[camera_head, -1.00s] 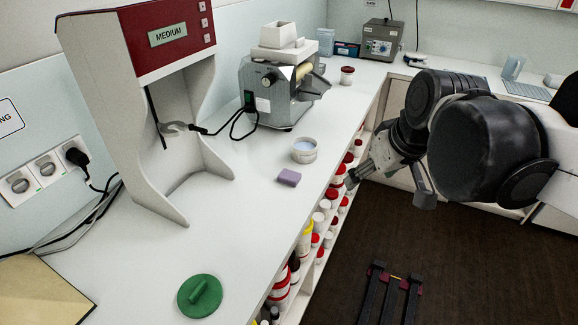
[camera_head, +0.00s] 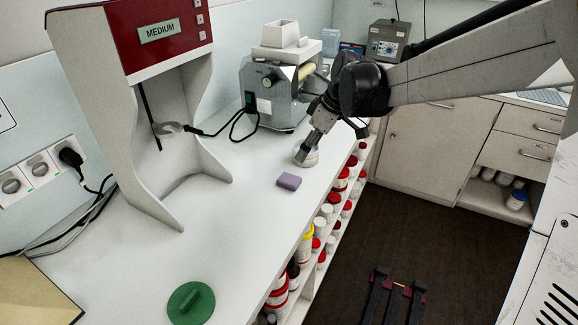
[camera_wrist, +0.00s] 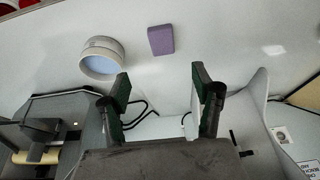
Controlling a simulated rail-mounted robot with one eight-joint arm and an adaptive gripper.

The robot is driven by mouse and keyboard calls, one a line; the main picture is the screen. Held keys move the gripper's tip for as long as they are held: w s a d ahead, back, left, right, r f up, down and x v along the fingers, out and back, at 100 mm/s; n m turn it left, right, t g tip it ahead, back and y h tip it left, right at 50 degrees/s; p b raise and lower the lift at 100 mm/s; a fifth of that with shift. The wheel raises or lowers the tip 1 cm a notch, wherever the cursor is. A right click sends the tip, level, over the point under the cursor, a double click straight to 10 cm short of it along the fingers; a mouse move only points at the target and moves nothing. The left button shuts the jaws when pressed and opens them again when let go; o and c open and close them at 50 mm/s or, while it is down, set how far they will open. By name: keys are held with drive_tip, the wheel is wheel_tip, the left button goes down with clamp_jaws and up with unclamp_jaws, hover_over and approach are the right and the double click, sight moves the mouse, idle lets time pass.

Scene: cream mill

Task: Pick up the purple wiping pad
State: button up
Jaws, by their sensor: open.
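The purple wiping pad (camera_head: 289,181) lies flat on the white counter, near its front edge. It also shows in the wrist view (camera_wrist: 161,39), beyond and above the fingertips. My gripper (camera_head: 304,155) is over the counter, a little behind and to the right of the pad, in front of the white tub. In the wrist view my gripper (camera_wrist: 160,80) has its two fingers spread wide with nothing between them. The pad is apart from both fingers.
A white round tub (camera_wrist: 102,58) stands close to the pad, partly hidden by my gripper in the head view. A grey mill (camera_head: 272,90) stands behind, a tall red-and-white stand (camera_head: 140,110) at left. A green round lid (camera_head: 190,303) lies at the front. Counter left of the pad is clear.

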hover_over(289, 178)
drive_tip(key=d, duration=0.2)
drive_tip(key=f, duration=0.5)
drive_tip(key=s+f, duration=0.1)
drive_tip(key=f, duration=0.1)
drive_tip(key=shift+d+f, duration=0.2)
drive_tip(key=shift+f, duration=0.1)
drive_tip(key=shift+x, duration=2.9)
drive_tip(key=shift+s, duration=0.2)
drive_tip(key=c, duration=1)
drive_tip(key=shift+o, duration=0.2)
drive_tip(key=shift+r, duration=0.2)
drive_tip(key=shift+r, duration=0.25)
wheel_tip(289, 178, up, 4)
drive_tip(key=shift+s+a+f, duration=0.1)
drive_tip(key=shift+a, duration=0.05)
drive_tip(key=s+a+r, duration=0.4)
drive_tip(key=s+a, duration=0.1)
drive_tip(key=s+a+r, duration=0.2)
drive_tip(key=a, duration=0.1)
drive_tip(key=shift+s+a+r, duration=0.1)
drive_tip(key=shift+s+r, duration=0.1)
drive_tip(key=shift+s, duration=0.2)
